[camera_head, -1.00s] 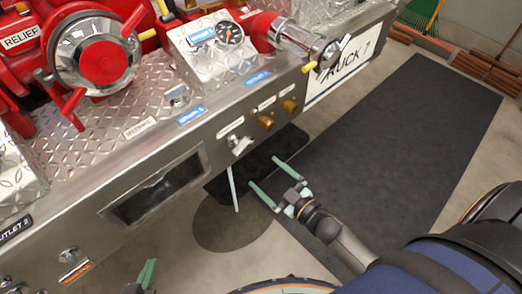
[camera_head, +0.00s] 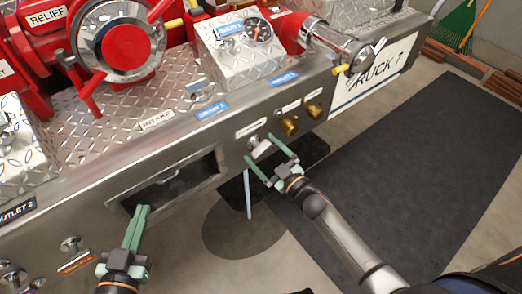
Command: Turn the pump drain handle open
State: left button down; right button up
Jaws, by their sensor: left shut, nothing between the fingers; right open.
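A small silver handle (camera_head: 261,148) sits on the truck's front metal panel under a white label (camera_head: 251,128) too small to read; I take it to be the drain handle. My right gripper (camera_head: 260,147) is open in front of the panel, its green fingertips on either side of this handle. I cannot tell whether they touch it. A thin pale vertical strip (camera_head: 247,192), a stream or tube, shows below the panel there. My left gripper (camera_head: 142,208) is shut and empty, in front of the dark recessed opening (camera_head: 160,190).
Two brass fittings (camera_head: 290,126) are right of the handle. A red valve with a round hub (camera_head: 127,47) and a gauge block (camera_head: 236,52) stand on the diamond-plate deck. A knob (camera_head: 70,243) is at lower left. A dark mat (camera_head: 420,170) covers clear floor at right.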

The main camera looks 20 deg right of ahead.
jog(key=shift+w+a, duration=0.25)
jog(key=shift+w, duration=0.35)
pick_arm(q)
jog(key=shift+w+r+t, duration=0.15)
jog(key=shift+r+t, duration=0.35)
jog(key=shift+r, duration=0.45)
pick_arm(e)
jog(key=c, duration=1.2)
